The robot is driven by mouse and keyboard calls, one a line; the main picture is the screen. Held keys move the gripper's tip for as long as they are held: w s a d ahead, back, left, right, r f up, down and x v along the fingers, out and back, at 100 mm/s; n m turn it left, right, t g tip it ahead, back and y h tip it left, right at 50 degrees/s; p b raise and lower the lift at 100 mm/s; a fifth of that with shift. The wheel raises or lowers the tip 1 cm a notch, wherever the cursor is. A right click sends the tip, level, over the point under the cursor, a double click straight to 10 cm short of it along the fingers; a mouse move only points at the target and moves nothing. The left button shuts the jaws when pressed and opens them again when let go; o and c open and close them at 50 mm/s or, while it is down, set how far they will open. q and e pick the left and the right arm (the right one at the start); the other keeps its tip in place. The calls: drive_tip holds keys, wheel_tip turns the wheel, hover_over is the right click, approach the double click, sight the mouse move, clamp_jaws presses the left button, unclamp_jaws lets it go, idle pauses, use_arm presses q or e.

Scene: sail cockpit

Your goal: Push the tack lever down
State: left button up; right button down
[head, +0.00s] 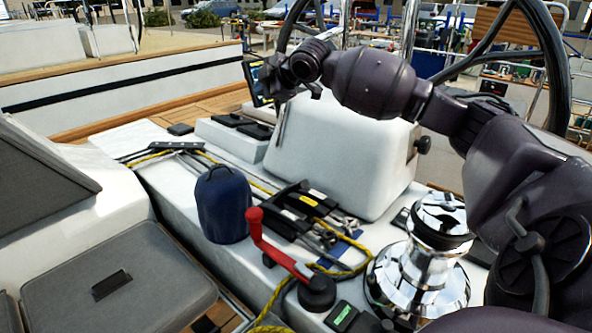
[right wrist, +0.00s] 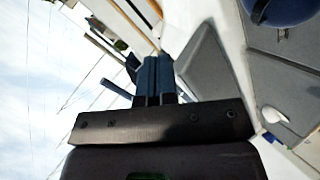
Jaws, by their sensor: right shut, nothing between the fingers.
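A second group of black levers or fittings (head: 240,126) lies further back. I cannot read a label that tells which is the tack lever. My right gripper is shut and empty, its two fingers side by side in the right wrist view (right wrist: 157,75). In the head view my right arm reaches up and left across the white console, well above the clutches and apart from them. My left gripper is not in view.
A red-handled winch handle (head: 268,243) stands before the clutches, beside a blue covered winch (head: 223,205). A chrome winch (head: 420,265) is at right. Yellow rope (head: 272,298) winds over the deck. The white console (head: 340,150) and steering wheel stand behind. Grey cushions (head: 118,285) lie left.

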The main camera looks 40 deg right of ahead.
drive_tip(key=s+f+m+g, duration=0.1)
drive_tip(key=f+m+g, duration=0.3)
drive_tip(key=f, duration=0.2)
drive_tip(key=s+d+f+m+g+b, duration=0.1)
drive_tip(key=s+f+m+g, duration=0.1)
drive_tip(key=f+m+g, duration=0.2)
drive_tip(key=s+d+f+m+g+h, duration=0.1)
drive_tip(key=f+m+g, duration=0.3)
drive_tip(key=f, duration=0.4)
drive_tip(key=shift+s+d+m+b, duration=0.25)
drive_tip(key=shift+s+m+b, duration=0.15)
drive_tip(key=shift+s, duration=0.25)
drive_tip(key=shift+s+d+f, duration=0.15)
drive_tip(key=shift+s+f, duration=1.25)
